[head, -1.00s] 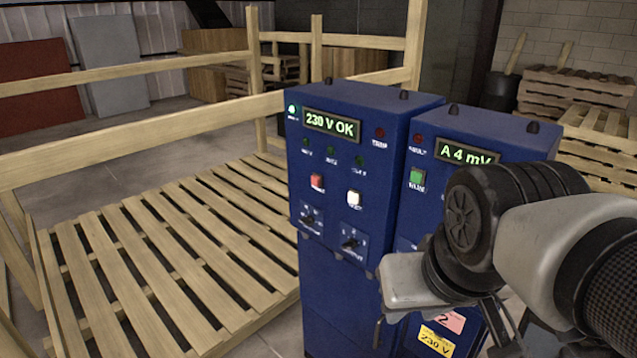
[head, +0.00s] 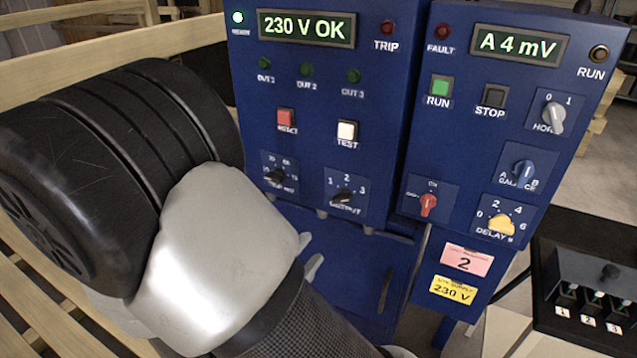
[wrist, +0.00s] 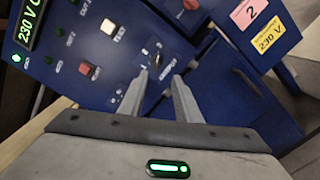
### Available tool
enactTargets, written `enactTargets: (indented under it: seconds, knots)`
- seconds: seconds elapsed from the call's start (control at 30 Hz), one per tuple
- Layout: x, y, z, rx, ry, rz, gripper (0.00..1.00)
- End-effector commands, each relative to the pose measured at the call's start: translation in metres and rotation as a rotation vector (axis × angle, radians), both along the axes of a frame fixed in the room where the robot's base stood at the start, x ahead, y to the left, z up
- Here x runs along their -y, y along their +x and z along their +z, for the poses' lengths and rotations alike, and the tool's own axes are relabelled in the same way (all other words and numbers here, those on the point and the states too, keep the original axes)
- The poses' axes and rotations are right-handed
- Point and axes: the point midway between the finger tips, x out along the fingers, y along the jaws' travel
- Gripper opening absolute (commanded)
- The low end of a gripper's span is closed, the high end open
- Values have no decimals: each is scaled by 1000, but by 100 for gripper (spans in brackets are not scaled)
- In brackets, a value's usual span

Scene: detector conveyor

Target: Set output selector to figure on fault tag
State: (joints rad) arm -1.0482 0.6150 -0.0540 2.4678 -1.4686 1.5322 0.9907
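The output selector (head: 343,196) is a small black knob on the left blue cabinet, with 1, 2 and 3 printed around it. Which number it points to is too small to tell. The pink fault tag (head: 464,260) on the right cabinet shows a large 2; it also shows in the wrist view (wrist: 250,13). My gripper (wrist: 161,68) is open and empty, its fingertips apart on either side of the line to the selector (wrist: 157,54). In the head view, the grey fingertips (head: 309,254) show below and left of the selector, partly hidden by my wrist.
Close around the selector are another black knob (head: 275,174), a red reset button (head: 286,118) and a white test button (head: 347,132). A red switch (head: 428,204) and yellow delay knob (head: 501,225) are on the right cabinet. A yellow 230 V tag (head: 453,290) hangs below the pink one.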

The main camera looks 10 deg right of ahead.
Motion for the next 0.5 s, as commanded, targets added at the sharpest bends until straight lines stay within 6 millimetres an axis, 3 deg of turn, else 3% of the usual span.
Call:
enactTargets:
  seconds: [0.17, 0.5]
  knots:
    - [-5, 8, -4, 10, -14, 42, 30]
    - [35, 61, -4, 11, -13, 34, 30]
